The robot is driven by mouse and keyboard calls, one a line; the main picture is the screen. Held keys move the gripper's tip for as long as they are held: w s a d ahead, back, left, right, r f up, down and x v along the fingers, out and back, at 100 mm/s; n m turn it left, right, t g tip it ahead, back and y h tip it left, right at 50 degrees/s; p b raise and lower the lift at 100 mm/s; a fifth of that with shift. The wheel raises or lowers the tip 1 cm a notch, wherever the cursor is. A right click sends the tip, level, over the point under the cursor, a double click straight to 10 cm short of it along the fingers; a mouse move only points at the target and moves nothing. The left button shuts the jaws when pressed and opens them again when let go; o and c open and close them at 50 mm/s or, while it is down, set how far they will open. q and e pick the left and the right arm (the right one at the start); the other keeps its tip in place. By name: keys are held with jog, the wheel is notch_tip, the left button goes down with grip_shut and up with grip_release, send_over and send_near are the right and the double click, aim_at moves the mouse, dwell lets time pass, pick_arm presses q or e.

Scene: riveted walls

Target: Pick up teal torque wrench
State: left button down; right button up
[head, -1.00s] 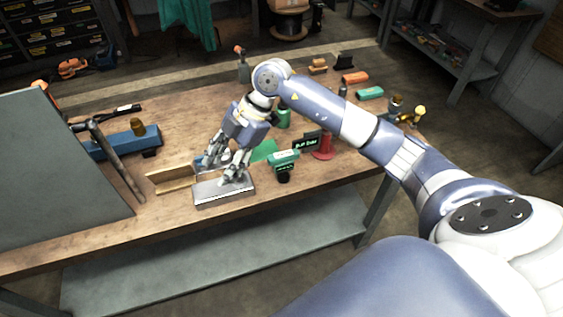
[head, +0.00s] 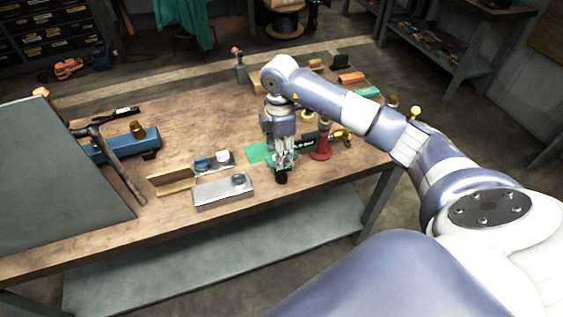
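My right gripper (head: 283,165) points straight down at the front middle of the workbench, its arm coming in from the right. Its fingers are directly over the teal tool with a black round end, which I take to be the torque wrench. Only the black end (head: 281,178) shows clearly below the fingers; the teal body is mostly hidden behind them. I cannot tell whether the fingers are closed on it. My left gripper is not in view.
A grey metal box (head: 222,192) and a wooden block (head: 171,181) lie to the left. A red cone-shaped object (head: 321,145) stands close on the right, and a green sheet (head: 258,152) lies beside the gripper. A grey panel (head: 55,175) blocks the left end.

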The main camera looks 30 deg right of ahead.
jog(key=f, duration=0.1)
jog(key=f+p, duration=0.1)
jog(key=f, duration=0.2)
jog(key=shift+w+d, duration=0.1)
jog(key=shift+d, duration=0.25)
grip_shut()
